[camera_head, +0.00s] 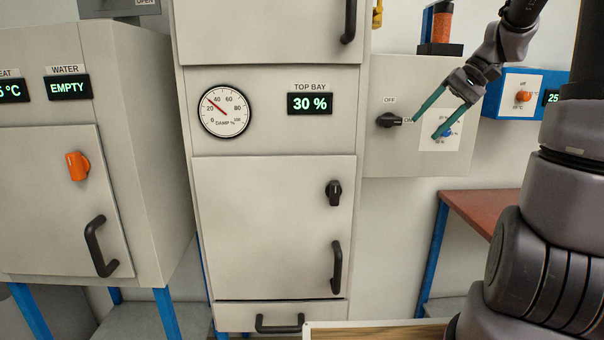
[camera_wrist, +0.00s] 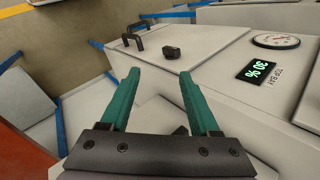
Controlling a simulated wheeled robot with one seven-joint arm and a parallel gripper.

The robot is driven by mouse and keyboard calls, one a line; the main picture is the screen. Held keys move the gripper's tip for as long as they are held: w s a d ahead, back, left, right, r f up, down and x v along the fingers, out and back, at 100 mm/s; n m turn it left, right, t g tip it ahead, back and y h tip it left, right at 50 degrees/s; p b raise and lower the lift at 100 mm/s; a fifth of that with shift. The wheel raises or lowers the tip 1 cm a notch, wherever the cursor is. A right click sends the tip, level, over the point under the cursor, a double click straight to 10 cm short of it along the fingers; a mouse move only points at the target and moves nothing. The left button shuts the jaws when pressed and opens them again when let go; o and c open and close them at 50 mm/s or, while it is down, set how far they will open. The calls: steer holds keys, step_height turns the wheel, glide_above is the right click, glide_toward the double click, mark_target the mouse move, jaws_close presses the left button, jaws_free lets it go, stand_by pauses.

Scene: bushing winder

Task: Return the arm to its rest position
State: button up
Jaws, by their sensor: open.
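My gripper (camera_head: 426,120) has two teal fingers and is at the upper right of the head view, in front of a grey control box (camera_head: 385,158). Its fingers are apart with nothing between them. One fingertip is near the black OFF/ON knob (camera_head: 390,120), the other near a blue knob (camera_head: 446,131); I cannot tell whether either touches. In the wrist view my gripper (camera_wrist: 153,80) shows both fingers spread and empty. My arm comes down from the upper right of the head view.
A tall grey cabinet (camera_head: 270,180) has a dial (camera_head: 224,112) and a TOP BAY display (camera_head: 310,103) reading 30 %. A cabinet (camera_head: 60,220) with a WATER display reading EMPTY stands left. A blue box (camera_head: 510,105) and a brown-topped table (camera_head: 470,205) are right.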

steer(key=s+a+r+t+h, duration=0.2)
steer(key=s+t+h, duration=0.1)
steer(key=s, duration=0.4)
steer(key=s+a+r+t+h, duration=0.2)
steer(key=s+a+t, duration=0.1)
steer(key=s, duration=0.4)
steer(key=shift+s+m+h, duration=0.2)
steer(key=shift+m+h, duration=0.1)
steer(key=shift+h, duration=0.1)
